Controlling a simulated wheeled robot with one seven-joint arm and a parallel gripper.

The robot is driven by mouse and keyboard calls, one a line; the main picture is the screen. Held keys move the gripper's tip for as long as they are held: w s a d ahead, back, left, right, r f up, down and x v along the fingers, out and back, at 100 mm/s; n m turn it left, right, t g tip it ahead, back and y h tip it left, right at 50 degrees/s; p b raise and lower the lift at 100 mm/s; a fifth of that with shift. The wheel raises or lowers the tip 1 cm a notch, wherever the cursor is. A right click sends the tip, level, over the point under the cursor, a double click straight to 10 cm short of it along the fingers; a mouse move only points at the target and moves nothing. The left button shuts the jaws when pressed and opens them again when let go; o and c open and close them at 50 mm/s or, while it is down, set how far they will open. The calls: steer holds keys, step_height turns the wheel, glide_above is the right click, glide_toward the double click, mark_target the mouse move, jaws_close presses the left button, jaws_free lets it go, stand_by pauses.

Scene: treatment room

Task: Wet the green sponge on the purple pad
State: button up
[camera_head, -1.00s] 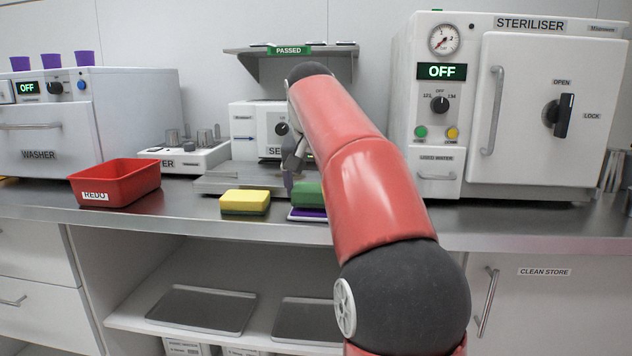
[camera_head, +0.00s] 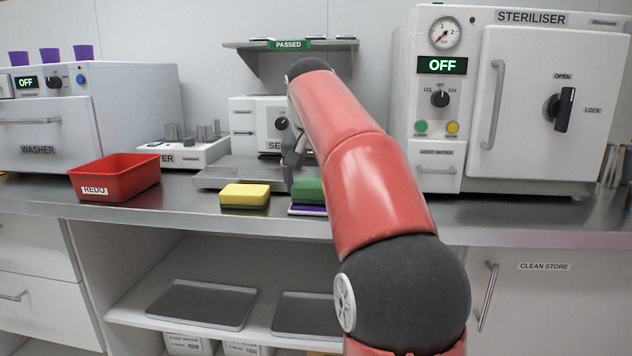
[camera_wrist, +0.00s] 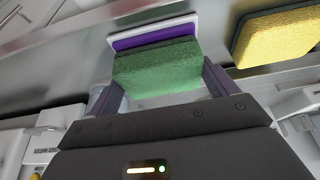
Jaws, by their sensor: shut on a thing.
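The green sponge (camera_head: 307,190) is at the counter's front, partly hidden behind my arm in the head view. In the wrist view the green sponge (camera_wrist: 157,70) sits between the two fingers of my gripper (camera_wrist: 160,88), which is shut on it. The purple pad (camera_head: 307,210) lies under or right beside the sponge at the counter edge. In the wrist view the purple pad (camera_wrist: 153,36), with a white rim, shows along the sponge's far side. I cannot tell whether sponge and pad touch.
A yellow sponge (camera_head: 245,196) lies just left of the green one. A red REDO tray (camera_head: 118,178) stands further left. The steriliser (camera_head: 520,100) stands at the right, the washer (camera_head: 90,115) at the left. Counter between tray and yellow sponge is clear.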

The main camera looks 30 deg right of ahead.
mark_target(316, 184)
steer(key=shift+f, duration=0.35)
stand_by(0.6)
steer(key=shift+r+p, duration=0.7)
steer(key=shift+r, duration=2.8)
